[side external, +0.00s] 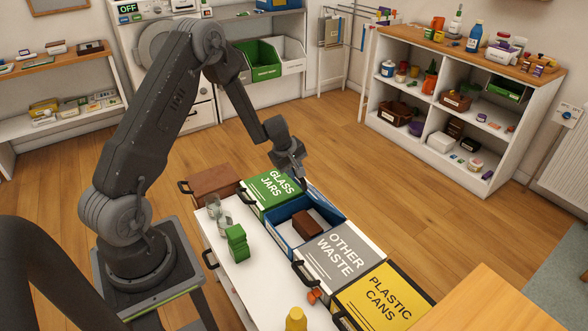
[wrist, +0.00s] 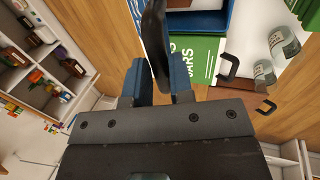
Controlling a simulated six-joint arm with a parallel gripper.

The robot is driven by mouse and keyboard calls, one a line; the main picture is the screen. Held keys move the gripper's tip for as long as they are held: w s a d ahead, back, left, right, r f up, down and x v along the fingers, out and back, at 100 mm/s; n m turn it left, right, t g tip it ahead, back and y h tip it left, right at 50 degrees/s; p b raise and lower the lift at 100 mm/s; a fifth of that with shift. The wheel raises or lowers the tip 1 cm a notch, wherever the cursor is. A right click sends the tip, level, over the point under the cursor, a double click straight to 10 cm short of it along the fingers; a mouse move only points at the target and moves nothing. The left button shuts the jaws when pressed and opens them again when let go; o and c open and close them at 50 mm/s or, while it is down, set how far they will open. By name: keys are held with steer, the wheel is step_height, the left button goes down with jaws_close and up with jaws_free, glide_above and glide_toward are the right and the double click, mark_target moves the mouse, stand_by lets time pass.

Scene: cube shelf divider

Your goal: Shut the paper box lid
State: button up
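The blue box (side external: 283,235), apparently the paper box, stands open between the green-lidded and grey-lidded boxes. A brown block (side external: 309,222) lies inside. I cannot clearly make out its lid; a blue edge (side external: 327,202) shows along its far side. My gripper (side external: 296,174) is above the far end of the green lid, close to that edge. In the wrist view a dark curved piece, perhaps a handle (wrist: 155,38), runs between the blue-sided fingers of my gripper (wrist: 158,80). I cannot tell whether they grip it. Part of the blue box (wrist: 195,22) shows beyond.
The green "Glass Jars" lid (side external: 272,190), grey "Other Waste" lid (side external: 341,255) and yellow "Plastic Cans" lid (side external: 383,300) are shut. Glass jars (side external: 220,215), a green object (side external: 237,243) and a yellow bottle (side external: 296,319) stand on the white top (side external: 250,285). Floor beyond the boxes is clear.

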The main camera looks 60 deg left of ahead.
steer(key=o, duration=0.4)
steer(key=shift+r, duration=0.1)
steer(key=v, duration=1.3)
steer(key=shift+s+r, duration=0.15)
steer(key=shift+r, duration=0.1)
